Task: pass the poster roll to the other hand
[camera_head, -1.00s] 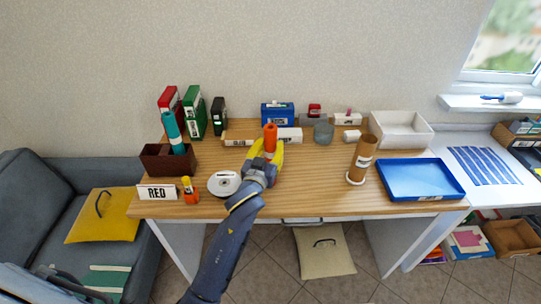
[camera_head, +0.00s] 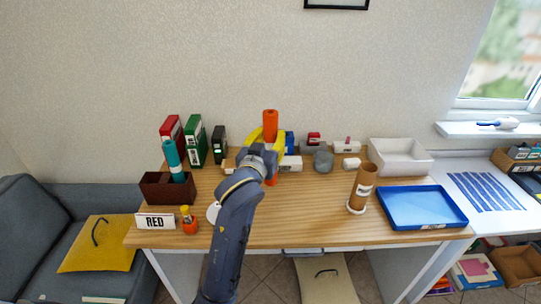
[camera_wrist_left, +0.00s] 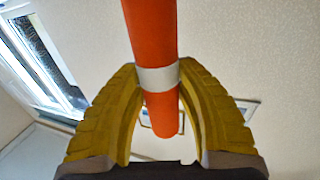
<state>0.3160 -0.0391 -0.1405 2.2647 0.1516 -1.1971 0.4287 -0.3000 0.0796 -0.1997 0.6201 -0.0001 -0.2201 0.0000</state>
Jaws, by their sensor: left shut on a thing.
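The orange poster roll (camera_head: 270,122) stands roughly upright in my left gripper (camera_head: 267,138), above the wooden table. Its lower end shows beneath the gripper. In the left wrist view the roll (camera_wrist_left: 152,40) has a white band, and the yellow fingers of my left gripper (camera_wrist_left: 160,85) are shut on it around that band. My right gripper is not in view.
A brown box (camera_head: 153,187) with a teal roll (camera_head: 172,158) stands at the left behind a "RED" sign (camera_head: 155,221). Binders (camera_head: 194,140) stand at the back. A brown tube (camera_head: 362,185), blue tray (camera_head: 422,221) and white bin (camera_head: 428,160) are at the right.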

